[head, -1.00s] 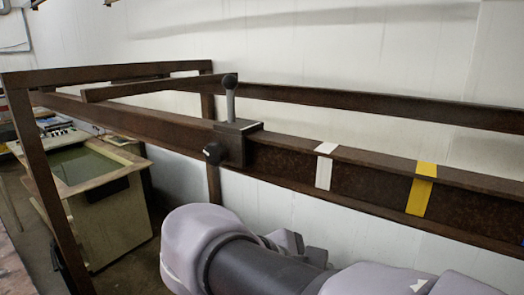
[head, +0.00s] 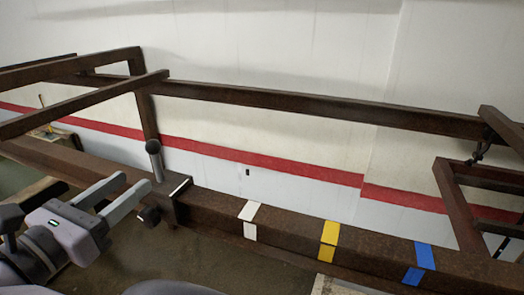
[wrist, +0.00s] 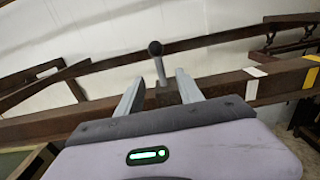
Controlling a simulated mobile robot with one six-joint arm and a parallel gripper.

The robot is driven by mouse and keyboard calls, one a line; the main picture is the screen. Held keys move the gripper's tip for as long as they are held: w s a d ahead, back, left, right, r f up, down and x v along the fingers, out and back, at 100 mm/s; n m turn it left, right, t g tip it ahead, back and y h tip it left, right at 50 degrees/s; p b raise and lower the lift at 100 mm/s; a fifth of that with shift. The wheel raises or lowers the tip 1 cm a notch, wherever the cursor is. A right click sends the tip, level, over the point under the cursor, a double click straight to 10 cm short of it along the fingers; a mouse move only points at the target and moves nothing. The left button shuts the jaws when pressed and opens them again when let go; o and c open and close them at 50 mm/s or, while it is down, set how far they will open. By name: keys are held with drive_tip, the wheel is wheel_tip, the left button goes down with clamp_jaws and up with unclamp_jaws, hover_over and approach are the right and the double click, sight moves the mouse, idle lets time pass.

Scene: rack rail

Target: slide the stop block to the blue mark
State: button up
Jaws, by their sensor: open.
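The stop block (head: 172,197) is a dark brown block on the rusty rail (head: 290,228). It has an upright grey post with a dark ball (head: 153,147) on top and a dark knob on its front side. The blue mark (head: 420,263) is a band on the rail far to the right of the block. My gripper (head: 133,193) is open, just left of the block's post. In the wrist view the post (wrist: 160,70) stands between my open fingers (wrist: 157,92), beyond or level with their tips; contact is not visible.
A white mark (head: 251,220) and a yellow mark (head: 328,241) lie on the rail between the block and the blue mark. A higher beam (head: 310,105) runs behind the rail. A frame with a hook (head: 480,150) stands at the right end.

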sight(161, 180)
drive_tip(key=shift+x, duration=4.2)
drive_tip(key=shift+c, duration=0.4)
clamp_jaws()
